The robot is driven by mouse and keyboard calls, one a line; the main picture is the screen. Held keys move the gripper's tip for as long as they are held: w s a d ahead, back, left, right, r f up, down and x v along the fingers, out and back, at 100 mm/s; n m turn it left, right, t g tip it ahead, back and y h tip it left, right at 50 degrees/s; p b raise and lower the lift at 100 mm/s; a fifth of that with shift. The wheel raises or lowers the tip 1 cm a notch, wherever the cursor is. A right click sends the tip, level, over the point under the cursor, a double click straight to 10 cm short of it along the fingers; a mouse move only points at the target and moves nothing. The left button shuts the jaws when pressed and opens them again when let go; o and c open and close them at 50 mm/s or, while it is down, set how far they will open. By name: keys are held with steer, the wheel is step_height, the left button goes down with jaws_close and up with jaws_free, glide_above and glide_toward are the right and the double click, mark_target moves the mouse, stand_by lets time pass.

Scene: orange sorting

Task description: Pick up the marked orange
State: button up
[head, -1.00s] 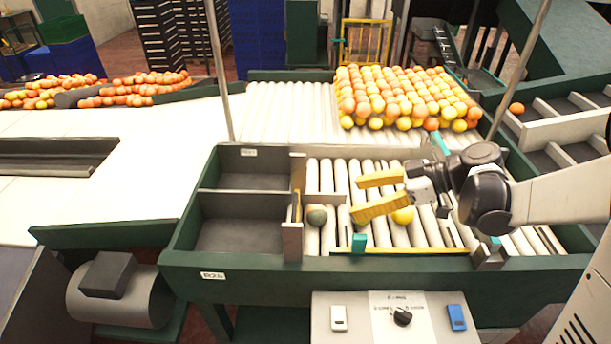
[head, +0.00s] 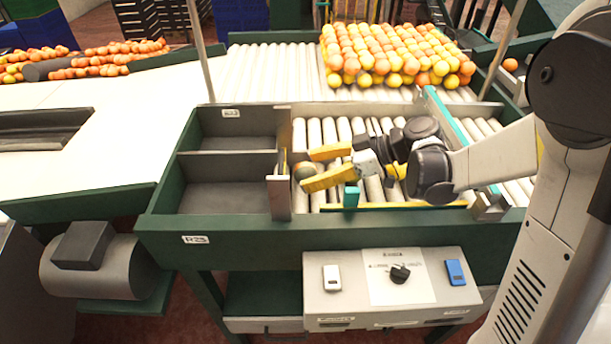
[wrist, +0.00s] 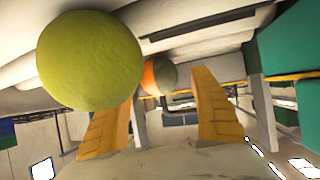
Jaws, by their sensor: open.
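An orange with a grey-green patch (head: 304,172) lies on the rollers beside the end wall of the compartments. It also shows between the fingers in the wrist view (wrist: 158,75), half orange and half grey-green. My gripper (head: 309,170) is open, its two yellow fingers pointing left with their tips at this fruit. I cannot tell whether they touch it. A yellow-green fruit (wrist: 88,60) looms large and close in the wrist view. In the head view a yellow fruit (head: 398,171) lies on the rollers, partly hidden by my gripper.
Two grey compartments (head: 225,197) sit left of the rollers, behind an upright end plate (head: 279,198). A teal block (head: 351,197) and a yellow rail (head: 400,207) line the front edge. A big pile of oranges (head: 395,55) lies at the back. A control box (head: 390,290) stands in front.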

steer(key=shift+x, duration=1.05)
steer(key=shift+d, duration=0.1)
steer(key=shift+c, duration=0.2)
steer(key=c, duration=1.2)
steer(key=shift+r, duration=0.1)
